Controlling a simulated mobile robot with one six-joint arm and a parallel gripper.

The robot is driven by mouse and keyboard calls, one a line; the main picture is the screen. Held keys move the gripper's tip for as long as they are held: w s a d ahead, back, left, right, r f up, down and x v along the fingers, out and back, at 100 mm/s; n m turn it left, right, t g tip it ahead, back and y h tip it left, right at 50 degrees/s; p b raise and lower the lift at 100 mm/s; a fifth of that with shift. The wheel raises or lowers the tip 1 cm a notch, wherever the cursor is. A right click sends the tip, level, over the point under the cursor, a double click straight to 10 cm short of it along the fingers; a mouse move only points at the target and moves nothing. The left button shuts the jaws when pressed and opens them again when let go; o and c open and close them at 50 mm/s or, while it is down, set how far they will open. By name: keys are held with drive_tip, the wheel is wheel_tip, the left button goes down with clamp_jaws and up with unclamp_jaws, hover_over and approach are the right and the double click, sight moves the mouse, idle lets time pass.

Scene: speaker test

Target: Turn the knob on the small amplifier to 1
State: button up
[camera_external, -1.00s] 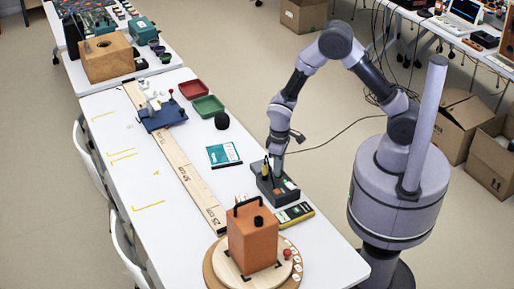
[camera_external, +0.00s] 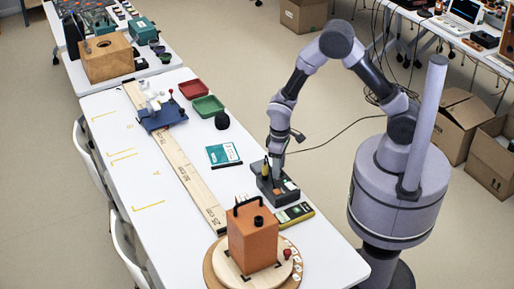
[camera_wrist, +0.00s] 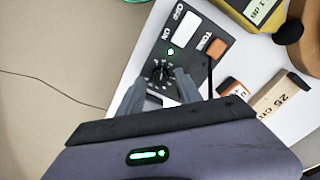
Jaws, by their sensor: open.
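The small amplifier (camera_external: 285,193) is a dark box on the white table, near the table's right edge. In the wrist view its panel (camera_wrist: 222,30) shows a white switch (camera_wrist: 187,31) marked OFF and ON, a lit green light (camera_wrist: 171,51), an orange button (camera_wrist: 216,48) by the word TONE, and a round black knob (camera_wrist: 161,71) with white marks around it. My gripper (camera_external: 276,173) points down over the amplifier. In the wrist view my gripper (camera_wrist: 160,78) is open, with one finger on each side of the knob. Finger contact and the knob's setting cannot be told.
A yellow meter (camera_wrist: 248,9) lies beside the amplifier. An orange box (camera_external: 253,238) with a black handle stands on a round wooden board (camera_external: 222,262) at the near end. A teal card (camera_external: 222,154) and a long wooden ruler (camera_external: 180,162) lie to the left.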

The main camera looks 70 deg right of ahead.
wheel_tip(320, 180, up, 17)
drive_tip(key=p, duration=0.6)
drive_tip(key=s+a+r+m+t+y+b, duration=0.1)
drive_tip(key=s+a+r+m+t+b, duration=0.15)
drive_tip(key=s+r, duration=0.55)
drive_tip(key=s+a+r+m+t+y+b, duration=0.1)
drive_tip(key=s+r+t+b, duration=0.15)
drive_tip(key=s+r, duration=0.55)
wheel_tip(320, 180, down, 14)
drive_tip(key=s+b, duration=0.1)
drive_tip(key=b, duration=1)
drive_tip(key=shift+s+r+t+b, duration=0.25)
drive_tip(key=shift+t+b, duration=0.1)
drive_tip(key=shift+t, duration=0.05)
drive_tip(key=shift+d+r, duration=0.1)
